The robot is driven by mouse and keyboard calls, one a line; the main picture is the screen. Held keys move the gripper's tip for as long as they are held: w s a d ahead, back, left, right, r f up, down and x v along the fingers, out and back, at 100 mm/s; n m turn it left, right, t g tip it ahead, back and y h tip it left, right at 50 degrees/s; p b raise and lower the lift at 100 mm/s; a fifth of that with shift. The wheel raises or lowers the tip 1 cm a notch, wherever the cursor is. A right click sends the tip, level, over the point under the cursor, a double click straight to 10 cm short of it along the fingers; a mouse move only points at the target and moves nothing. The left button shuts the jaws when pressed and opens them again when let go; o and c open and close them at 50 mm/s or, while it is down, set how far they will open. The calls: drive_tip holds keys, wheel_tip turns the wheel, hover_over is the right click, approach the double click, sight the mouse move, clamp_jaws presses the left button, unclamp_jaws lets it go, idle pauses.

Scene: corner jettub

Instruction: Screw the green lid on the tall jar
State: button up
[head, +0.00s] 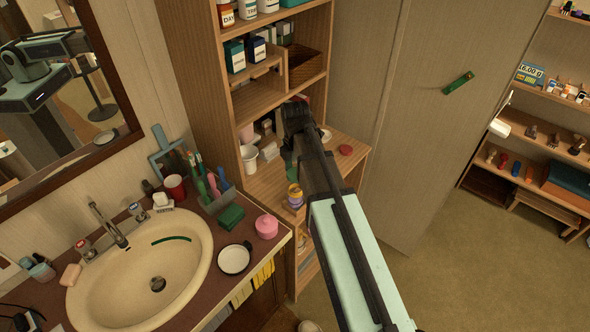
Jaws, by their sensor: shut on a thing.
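My gripper (296,106) reaches into the wooden shelf unit, above its counter-level board. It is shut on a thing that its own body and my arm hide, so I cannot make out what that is. A small reddish patch (304,98) shows just past the gripper's end; I cannot tell what it belongs to. A dull green shape (288,158) shows on the board left of my arm, partly covered. I cannot tell whether it is the green lid or part of a jar. I cannot pick out the tall jar for certain; my arm covers part of the board.
On the board are a white cup (249,158), a purple-and-yellow jar (295,194) at the front edge and a flat red lid (345,150) on the right. The shelf's side panel (199,70) and upper shelf (265,95) stand close to the gripper. The sink (125,285) is left.

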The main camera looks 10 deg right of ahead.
sight(295, 190)
drive_tip(key=shift+f+b, duration=1.05)
drive_tip(key=shift+f, duration=1.85)
drive_tip(key=shift+f, duration=0.15)
idle(0.9)
drive_tip(key=m+p, duration=0.1)
drive_tip(key=m, duration=0.5)
drive_tip(key=shift+f, duration=0.1)
idle(0.4)
drive_tip(key=m, duration=0.6)
drive_tip(key=shift+p, duration=0.35)
